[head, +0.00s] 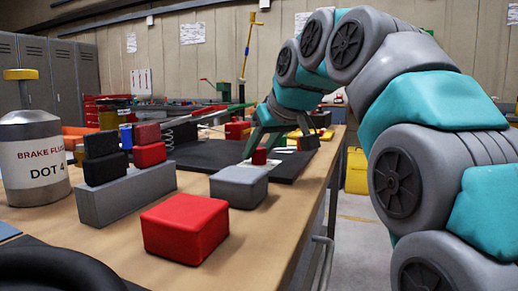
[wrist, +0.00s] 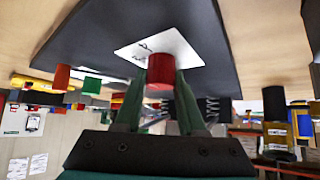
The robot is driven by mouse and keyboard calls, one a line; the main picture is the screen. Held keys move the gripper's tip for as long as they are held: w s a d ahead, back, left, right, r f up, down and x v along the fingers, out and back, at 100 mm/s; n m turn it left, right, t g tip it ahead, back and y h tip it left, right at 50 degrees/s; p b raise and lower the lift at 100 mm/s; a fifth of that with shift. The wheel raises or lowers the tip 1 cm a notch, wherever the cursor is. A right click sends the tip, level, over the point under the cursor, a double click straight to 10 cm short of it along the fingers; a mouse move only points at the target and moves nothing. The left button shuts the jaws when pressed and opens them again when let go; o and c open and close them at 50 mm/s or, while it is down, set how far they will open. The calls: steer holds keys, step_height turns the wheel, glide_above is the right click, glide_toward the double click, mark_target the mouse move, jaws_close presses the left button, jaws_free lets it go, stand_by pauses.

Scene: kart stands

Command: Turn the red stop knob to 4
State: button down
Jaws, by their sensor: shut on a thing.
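The red stop knob (wrist: 160,70) stands on a white card with dark marks (wrist: 186,46), on a dark board (wrist: 100,40). My gripper (wrist: 160,84) is shut on the knob, with a green finger on each side of it. In the head view the red knob (head: 259,156) shows between the green fingers (head: 260,150), low over the dark board. The marks on the card are too small and partly hidden, so I cannot read a 4 or tell where the knob points.
An orange-red cylinder (wrist: 61,78) and a green one (wrist: 92,85) stand off to one side in the wrist view. A red box (head: 185,228), a grey block (head: 238,187), stacked blocks on a grey bar (head: 125,195) and a brake fluid can (head: 33,165) stand nearer on the bench.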

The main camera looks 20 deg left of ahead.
steer(key=shift+r+m, duration=0.15)
steer(key=shift+m, duration=0.15)
steer(key=shift+m+t+h+p, duration=0.3)
steer(key=shift+m+h+p, duration=0.1)
steer(key=shift+p, duration=0.05)
steer(key=shift+c, duration=2.4)
jaws_free()
steer(key=v, duration=0.7)
steer(key=shift+s+d+r+p, duration=0.15)
steer(key=shift+s+p, duration=0.15)
steer(key=shift+p, duration=0.05)
steer(key=shift+s+d, duration=0.1)
